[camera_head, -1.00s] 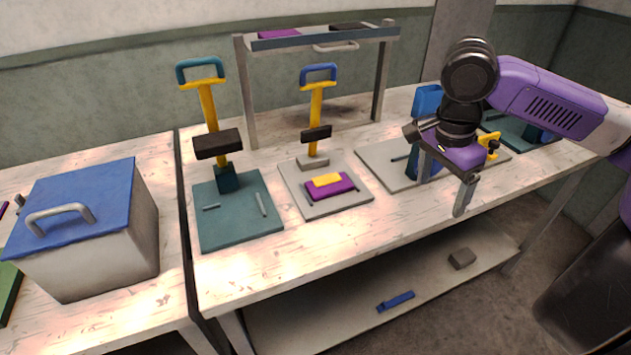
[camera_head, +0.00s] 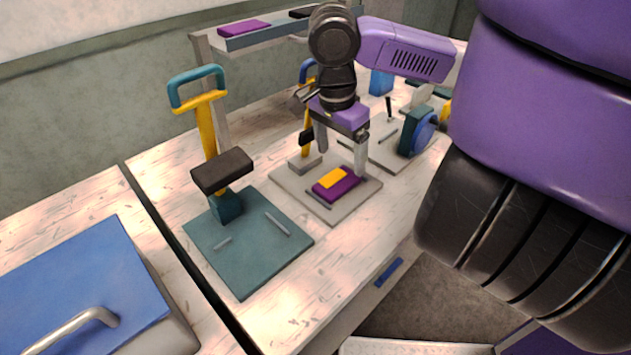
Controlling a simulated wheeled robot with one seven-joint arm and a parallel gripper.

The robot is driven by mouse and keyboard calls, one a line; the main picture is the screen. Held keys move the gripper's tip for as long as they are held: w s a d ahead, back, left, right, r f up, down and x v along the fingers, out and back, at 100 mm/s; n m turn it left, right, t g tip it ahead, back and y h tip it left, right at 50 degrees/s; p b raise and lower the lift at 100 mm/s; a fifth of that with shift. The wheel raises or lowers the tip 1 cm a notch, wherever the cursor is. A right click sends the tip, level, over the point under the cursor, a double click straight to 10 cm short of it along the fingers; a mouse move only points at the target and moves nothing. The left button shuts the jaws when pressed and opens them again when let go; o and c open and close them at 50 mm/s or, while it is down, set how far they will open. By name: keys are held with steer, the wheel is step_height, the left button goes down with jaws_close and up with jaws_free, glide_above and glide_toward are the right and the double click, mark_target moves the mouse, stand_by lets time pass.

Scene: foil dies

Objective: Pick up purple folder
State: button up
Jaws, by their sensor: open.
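A purple block (camera_head: 345,191) with a yellow piece (camera_head: 333,178) on top lies on the grey base plate (camera_head: 340,211) of the middle press. A flat purple piece (camera_head: 245,28) lies on the raised shelf at the back. I cannot tell for certain which of the two is the folder. My gripper (camera_head: 341,162) points down with its fingers spread and nothing between them. In the picture it is just above the purple block, partly in front of the middle press; the exact height is unclear.
A press with a teal base (camera_head: 250,250) and yellow lever stands to the left. A box with a blue lid (camera_head: 75,275) is at the lower left. Another station with a blue round part (camera_head: 424,134) is to the right. A blue bar (camera_head: 389,272) lies below the table top.

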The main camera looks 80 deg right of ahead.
mark_target(337, 182)
steer(key=shift+w+f, duration=0.15)
steer(key=shift+w, duration=0.05)
steer(key=shift+f, duration=0.35)
steer(key=f, duration=0.4)
steer(key=d+f, duration=0.1)
steer(key=f, duration=0.1)
steer(key=shift+f+b, duration=0.3)
steer(key=shift+f, duration=0.1)
steer(key=c, duration=1.6)
steer(key=shift+r, duration=0.15)
steer(key=shift+c, duration=0.2)
